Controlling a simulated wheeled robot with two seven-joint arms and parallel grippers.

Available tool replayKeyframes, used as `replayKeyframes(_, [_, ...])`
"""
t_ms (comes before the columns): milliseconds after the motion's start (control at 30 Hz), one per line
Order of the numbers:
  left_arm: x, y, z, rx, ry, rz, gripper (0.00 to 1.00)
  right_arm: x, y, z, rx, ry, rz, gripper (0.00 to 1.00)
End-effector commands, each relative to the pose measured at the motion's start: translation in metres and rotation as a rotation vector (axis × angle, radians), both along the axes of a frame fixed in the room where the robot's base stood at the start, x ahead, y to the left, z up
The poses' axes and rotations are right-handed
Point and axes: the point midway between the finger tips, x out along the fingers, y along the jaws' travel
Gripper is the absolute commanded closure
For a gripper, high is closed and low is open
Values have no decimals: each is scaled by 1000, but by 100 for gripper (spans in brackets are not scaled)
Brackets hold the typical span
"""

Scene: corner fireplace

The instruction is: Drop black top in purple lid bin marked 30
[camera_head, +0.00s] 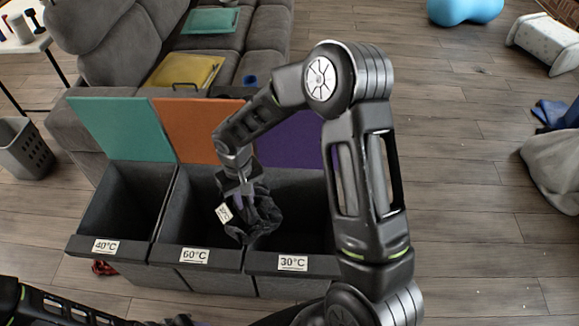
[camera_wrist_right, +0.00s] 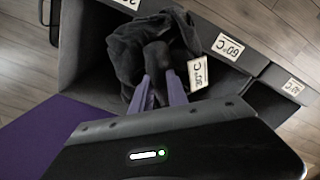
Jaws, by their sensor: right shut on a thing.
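The black top (camera_head: 262,215) hangs crumpled from my right gripper (camera_head: 243,185), whose fingers are shut on it. A white tag on the top reads 30°C in the wrist view. The purple lid (camera_head: 290,140) stands open behind the bin marked 30°C (camera_head: 318,262), the right one of three. The top hangs over the bins near the divider between 60°C and 30°C; the wrist view shows the top (camera_wrist_right: 125,55) and the purple lid (camera_wrist_right: 45,135). How far it reaches down is hard to tell. My left arm shows at the bottom left, its gripper out of view.
The bin marked 60°C (camera_head: 195,268) has an open orange lid (camera_head: 190,130). The bin marked 40°C (camera_head: 105,256) has an open teal lid (camera_head: 120,128). A grey sofa (camera_head: 110,50) stands behind. A grey basket (camera_head: 25,150) is at left.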

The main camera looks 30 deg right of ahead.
Motion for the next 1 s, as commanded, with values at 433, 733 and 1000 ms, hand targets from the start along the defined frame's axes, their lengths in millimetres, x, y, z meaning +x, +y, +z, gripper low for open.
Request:
replayKeyframes(433, [0,0,-7,0,0,0,64,2,-10,-4,-3,-1,42,100])
replayKeyframes(733, [1,0,-46,0,-3,0,64,3,-79,-22,-10,5,390,100])
replayKeyframes(1000, [1,0,-82,1,-5,1,64,-7,-151,-32,-4,4,803,100])
